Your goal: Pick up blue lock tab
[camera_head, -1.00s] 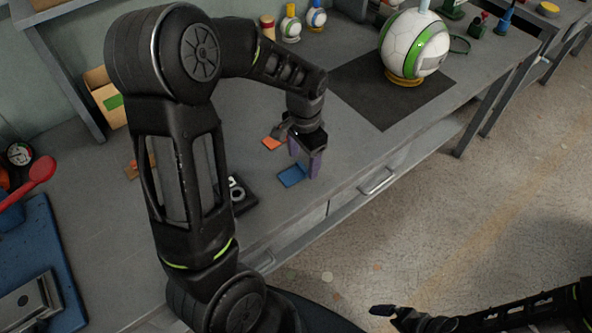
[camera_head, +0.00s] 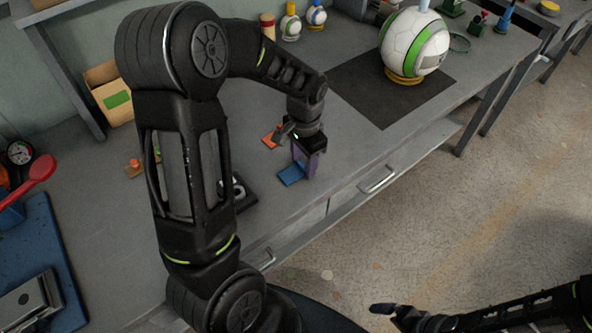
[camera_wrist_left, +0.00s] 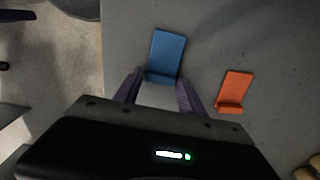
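The blue lock tab (camera_head: 291,176) lies on the grey bench top, close to the front edge. In the left wrist view the blue lock tab (camera_wrist_left: 168,52) lies just ahead of the fingers, its raised near end around the gap between them. My left gripper (camera_head: 304,166) points down at the tab. Its two purple fingers (camera_wrist_left: 160,86) are apart, one to each side of the tab's near end. I cannot tell whether they touch it. My right gripper (camera_head: 383,310) hangs over the floor at lower right; its finger gap is not clear.
An orange tab (camera_wrist_left: 236,90) lies right of the blue one in the wrist view. A black part with a ring (camera_head: 237,192) sits beside my left arm. A white and green ball (camera_head: 414,42) stands on a dark mat (camera_head: 385,108) at the back right.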

